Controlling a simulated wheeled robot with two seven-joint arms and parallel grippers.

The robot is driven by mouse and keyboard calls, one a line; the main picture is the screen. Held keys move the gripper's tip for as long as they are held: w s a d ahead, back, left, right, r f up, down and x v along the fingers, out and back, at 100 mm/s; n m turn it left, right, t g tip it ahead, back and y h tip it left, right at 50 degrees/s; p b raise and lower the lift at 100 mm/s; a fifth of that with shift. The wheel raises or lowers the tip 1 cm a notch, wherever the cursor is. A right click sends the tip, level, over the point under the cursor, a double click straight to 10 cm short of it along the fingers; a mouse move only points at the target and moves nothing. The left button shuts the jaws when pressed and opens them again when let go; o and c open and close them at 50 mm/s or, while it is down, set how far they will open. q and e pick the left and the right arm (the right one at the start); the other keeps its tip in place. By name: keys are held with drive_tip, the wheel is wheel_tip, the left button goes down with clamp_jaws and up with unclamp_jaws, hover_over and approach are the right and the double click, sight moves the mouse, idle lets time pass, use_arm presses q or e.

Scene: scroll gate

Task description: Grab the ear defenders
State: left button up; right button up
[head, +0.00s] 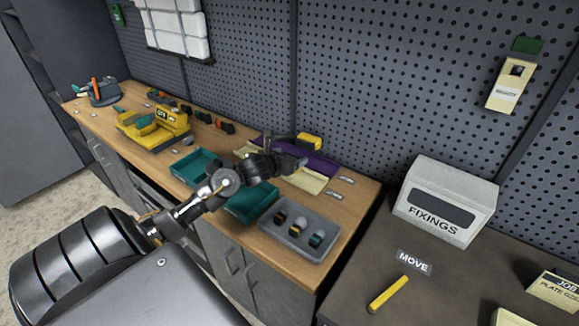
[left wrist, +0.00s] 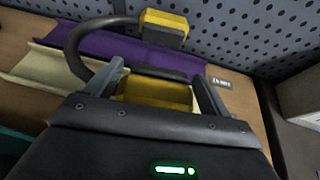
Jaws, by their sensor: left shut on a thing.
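The ear defenders show in the left wrist view as two yellow cups joined by a dark curved band. One cup (left wrist: 155,92) sits between the fingers of my left gripper (left wrist: 160,85), which is shut on it. The other cup (left wrist: 165,27) is beyond, towards the pegboard. In the head view, my left gripper (head: 292,163) is over the back right of the wooden bench, and a yellow cup of the ear defenders (head: 309,141) shows just behind it. The gripper hides the rest. I cannot tell whether the ear defenders touch what lies below. My right gripper is not in view.
A purple tray (left wrist: 115,43) and a cream tray (left wrist: 38,68) lie beneath. Teal trays (head: 250,204) and a grey tray (head: 325,224) with small items are nearer. A FIXINGS box (head: 446,200) stands on the dark bench at right. The pegboard (head: 360,90) rises close behind.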

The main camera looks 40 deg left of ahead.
use_arm(q)
drive_tip(key=s+a+r, duration=0.1)
drive_tip(key=r, duration=0.1)
drive_tip(key=s+a+r, duration=0.2)
drive_tip(key=r, duration=0.1)
drive_tip(key=shift+s+a+r, duration=0.15)
drive_tip(key=shift+a+r, duration=0.15)
drive_tip(key=shift+a, duration=0.1)
drive_tip(key=s+a+r+b, duration=0.2)
drive_tip(key=s+a+r, duration=0.2)
drive_tip(key=s+a, duration=0.1)
drive_tip(key=shift+s+a, duration=0.4)
drive_tip(key=shift+a, duration=0.45)
